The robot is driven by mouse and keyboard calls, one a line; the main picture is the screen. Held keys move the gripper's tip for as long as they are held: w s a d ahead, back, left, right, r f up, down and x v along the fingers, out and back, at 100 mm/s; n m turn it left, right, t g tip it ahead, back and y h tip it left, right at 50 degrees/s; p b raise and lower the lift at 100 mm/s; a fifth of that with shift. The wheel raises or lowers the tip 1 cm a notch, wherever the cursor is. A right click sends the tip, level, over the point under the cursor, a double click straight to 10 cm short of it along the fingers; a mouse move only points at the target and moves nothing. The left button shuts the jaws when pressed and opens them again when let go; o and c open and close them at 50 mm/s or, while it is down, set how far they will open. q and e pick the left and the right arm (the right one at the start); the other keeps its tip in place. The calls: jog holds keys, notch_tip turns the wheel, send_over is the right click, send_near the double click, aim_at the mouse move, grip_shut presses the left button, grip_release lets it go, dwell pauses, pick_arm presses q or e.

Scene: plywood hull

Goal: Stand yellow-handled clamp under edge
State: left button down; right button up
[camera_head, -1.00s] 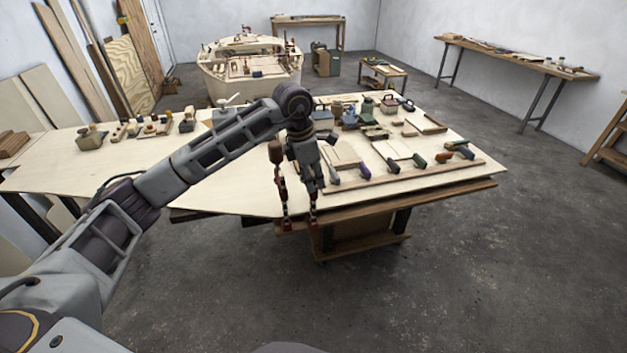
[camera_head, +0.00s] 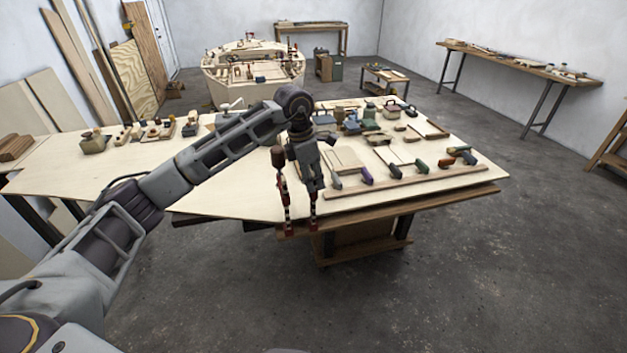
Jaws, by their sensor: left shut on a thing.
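My left gripper (camera_head: 312,184) points down at the near left edge of the main table and is shut on a clamp. Below its fingers, slim dark-red clamp parts (camera_head: 314,212) reach down to the table edge. Just left of it stands another slim upright piece with a brownish handle (camera_head: 279,158) and red and dark parts below, also at the edge. I cannot tell which handle is yellow, nor whether these two pieces belong to one clamp. The gripper hides part of the held piece. My right gripper is out of view.
The plywood-topped table (camera_head: 235,195) has clamps with purple (camera_head: 367,175) and green (camera_head: 420,165) handles along a wooden strip (camera_head: 405,182). Boxes and tools crowd its back. A boat hull (camera_head: 253,85) stands behind. The floor (camera_head: 450,280) in front is clear.

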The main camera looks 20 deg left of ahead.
pick_arm(q)
jog(key=shift+r, duration=0.1)
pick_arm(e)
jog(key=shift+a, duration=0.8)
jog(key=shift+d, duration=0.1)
pick_arm(q)
jog(key=c, duration=1.5)
grip_release()
jog(key=o, duration=0.4)
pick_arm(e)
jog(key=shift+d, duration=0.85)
pick_arm(q)
jog(key=v, duration=1.2)
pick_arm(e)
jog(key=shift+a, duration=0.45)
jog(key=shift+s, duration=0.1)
